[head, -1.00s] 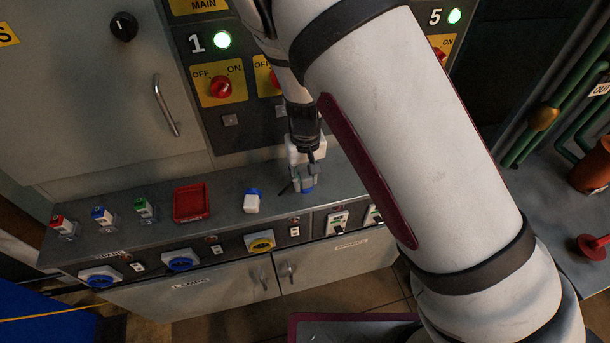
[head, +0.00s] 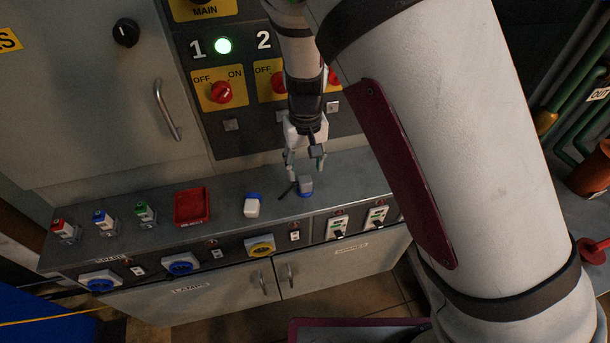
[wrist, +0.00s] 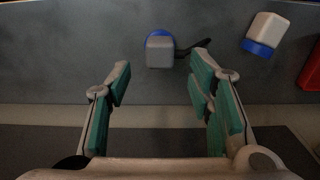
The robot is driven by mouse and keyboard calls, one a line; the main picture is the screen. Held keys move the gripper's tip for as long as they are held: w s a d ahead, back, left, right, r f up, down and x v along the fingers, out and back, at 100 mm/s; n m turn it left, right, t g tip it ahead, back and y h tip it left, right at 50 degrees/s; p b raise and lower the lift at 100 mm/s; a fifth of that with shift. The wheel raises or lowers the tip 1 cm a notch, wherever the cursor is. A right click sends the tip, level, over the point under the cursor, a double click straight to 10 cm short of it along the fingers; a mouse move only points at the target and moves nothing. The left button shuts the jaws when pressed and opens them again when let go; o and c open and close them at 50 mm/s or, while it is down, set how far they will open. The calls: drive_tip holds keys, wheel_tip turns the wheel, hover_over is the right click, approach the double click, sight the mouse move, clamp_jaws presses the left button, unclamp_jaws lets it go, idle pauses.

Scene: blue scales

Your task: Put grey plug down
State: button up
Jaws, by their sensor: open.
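The grey plug (head: 306,184) stands on the grey counter top (head: 345,178), with its blue base down and a short dark cable at its left. In the wrist view the grey plug (wrist: 160,52) lies ahead of the fingertips, between their lines but apart from them. My gripper (head: 304,167) is open and empty, above and just behind the plug in the head view. Its two teal-padded fingers (wrist: 158,80) are spread wide in the wrist view.
A white plug with a blue base (head: 252,205) stands to the left, with a red tray (head: 192,206) beyond it. Several small coloured units stand at the far left. The switch panel (head: 240,110) rises behind the counter. Sockets and switches line the front face.

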wheel_tip(320, 180, up, 5)
wheel_tip(320, 180, up, 10)
drive_tip(key=m+y, duration=0.1)
drive_tip(key=y, duration=0.1)
hover_over(305, 179)
drive_tip(key=s+d, duration=0.4)
drive_tip(key=d, duration=0.2)
drive_tip(key=s+d+r+t, duration=0.2)
drive_tip(key=s+d+r, duration=0.3)
drive_tip(key=r, duration=0.2)
drive_tip(key=s+d+r+m+t+h, duration=0.1)
drive_tip(key=s+d+r, duration=0.1)
drive_tip(key=s+d, duration=0.2)
drive_tip(key=s+d+r+m+t+h, duration=0.1)
drive_tip(key=s+d+r, duration=0.2)
drive_tip(key=s, duration=0.6)
drive_tip(key=shift+s+d+t, duration=0.35)
drive_tip(key=shift+d+t, duration=0.05)
drive_tip(key=shift+d, duration=0.8)
drive_tip(key=shift+r, duration=0.1)
